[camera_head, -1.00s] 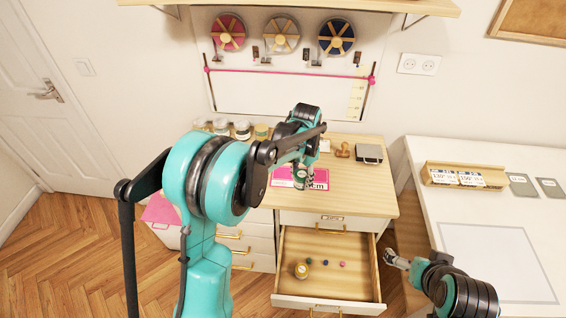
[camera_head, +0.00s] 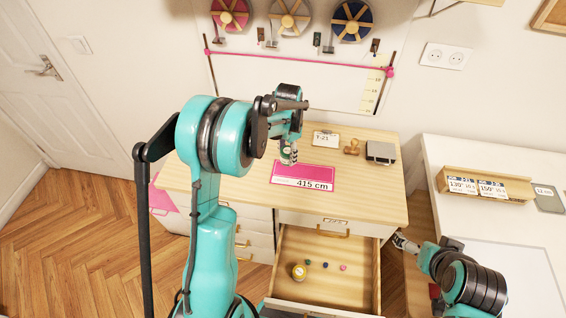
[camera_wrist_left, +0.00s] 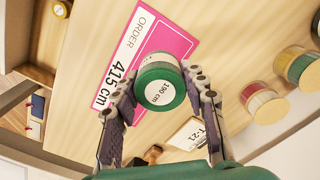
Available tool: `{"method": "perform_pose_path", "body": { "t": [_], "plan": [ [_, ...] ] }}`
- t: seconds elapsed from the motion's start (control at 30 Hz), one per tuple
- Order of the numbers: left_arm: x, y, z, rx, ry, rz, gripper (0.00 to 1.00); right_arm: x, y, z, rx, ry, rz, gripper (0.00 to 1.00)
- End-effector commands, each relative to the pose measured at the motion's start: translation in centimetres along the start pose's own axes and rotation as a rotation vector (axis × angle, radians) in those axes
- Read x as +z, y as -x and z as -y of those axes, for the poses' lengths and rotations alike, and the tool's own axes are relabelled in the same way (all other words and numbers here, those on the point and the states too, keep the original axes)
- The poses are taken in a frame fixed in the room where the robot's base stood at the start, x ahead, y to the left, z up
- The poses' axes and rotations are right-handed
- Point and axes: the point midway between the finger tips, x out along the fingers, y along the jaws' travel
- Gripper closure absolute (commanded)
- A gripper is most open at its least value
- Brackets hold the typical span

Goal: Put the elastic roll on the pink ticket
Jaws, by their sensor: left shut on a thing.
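The pink ticket (camera_head: 320,172), marked 415 cm, lies flat on the wooden top of the drawer cabinet. My left gripper (camera_head: 288,153) is at its back left edge in the head view. The roll overlaps the pink ticket (camera_wrist_left: 180,42) in that view. I cannot tell whether the roll touches it. My right gripper (camera_head: 404,243) is low beside the open drawer, too small to read.
An open drawer (camera_head: 285,258) holds a yellow roll (camera_head: 299,271) and several small coloured items. A T-21 card (camera_head: 326,139), a stamp (camera_head: 352,147) and a grey box (camera_head: 381,152) stand behind the ticket. Other rolls (camera_wrist_left: 302,68) show in the left wrist view.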

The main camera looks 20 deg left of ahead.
Motion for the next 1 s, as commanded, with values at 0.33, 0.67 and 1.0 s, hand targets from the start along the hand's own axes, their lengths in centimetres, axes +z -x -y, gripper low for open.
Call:
{"method": "perform_pose_path", "body": {
  "t": [0.33,0.67,1.0],
  "plan": [
    [0.9,-2.6,1.6,0.0,-0.001,0.0,0.84,0.5,-0.7,0.0,0.0,0.0,0.0,0.0],
    [0.9,-5.0,1.5,0.0,-0.001,0.0,0.84,0.9,-1.2,0.0,0.0,0.0,0.0,0.0],
    [0.9,-5.4,1.5,0.0,-0.001,0.0,0.37,1.1,-1.5,0.0,0.0,0.0,0.0,0.0]
  ]
}}
